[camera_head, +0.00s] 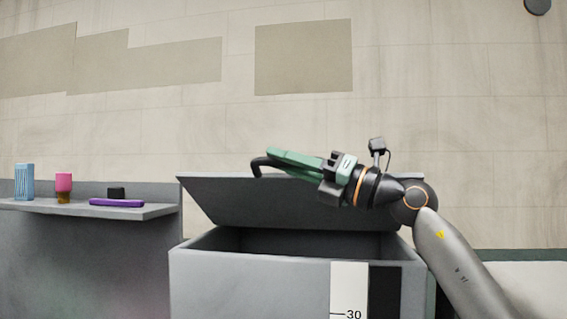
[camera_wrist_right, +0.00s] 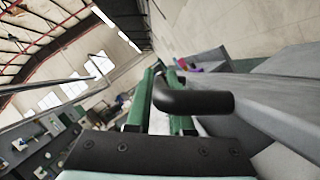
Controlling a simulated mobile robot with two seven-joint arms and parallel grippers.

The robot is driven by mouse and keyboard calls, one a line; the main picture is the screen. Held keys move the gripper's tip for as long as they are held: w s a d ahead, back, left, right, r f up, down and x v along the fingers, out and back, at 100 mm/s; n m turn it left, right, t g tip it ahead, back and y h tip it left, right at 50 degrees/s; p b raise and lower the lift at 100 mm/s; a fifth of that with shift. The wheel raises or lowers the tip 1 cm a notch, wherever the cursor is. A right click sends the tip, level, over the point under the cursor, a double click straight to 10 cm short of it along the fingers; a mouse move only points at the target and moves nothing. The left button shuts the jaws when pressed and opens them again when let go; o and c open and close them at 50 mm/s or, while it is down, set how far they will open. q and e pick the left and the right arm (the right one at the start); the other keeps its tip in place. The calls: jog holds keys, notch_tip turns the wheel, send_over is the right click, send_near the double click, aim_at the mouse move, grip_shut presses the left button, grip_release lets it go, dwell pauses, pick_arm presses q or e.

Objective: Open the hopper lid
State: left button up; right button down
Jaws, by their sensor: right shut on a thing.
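The grey hopper (camera_head: 255,288) stands in the middle of the head view. Its lid (camera_head: 285,208) is tilted up, with a dark gap between it and the hopper's rim. A black bar handle (camera_head: 257,165) is at the lid's upper edge. My right gripper (camera_head: 275,160) reaches in from the right over the lid, with its green fingers at the handle. In the right wrist view the black handle (camera_wrist_right: 195,101) crosses between the green fingers, which are shut on it. The hopper's inside is mostly in shadow. My left gripper is not in view.
A grey shelf (camera_head: 150,211) left of the hopper holds a blue container (camera_head: 24,182), a pink and brown item (camera_head: 64,187), a purple item (camera_head: 117,203) and a small black block (camera_head: 116,192). A pale wall (camera_head: 400,90) stands behind. A scale marked 30 (camera_head: 349,290) is on the hopper's front.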

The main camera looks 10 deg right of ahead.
jog(key=c, duration=0.8)
grip_release()
jog(key=shift+s+d+f, duration=0.15)
jog(key=shift+d, duration=0.1)
jog(key=b+v, duration=0.4)
jog(key=v, duration=0.8)
jog(key=shift+b, duration=0.35)
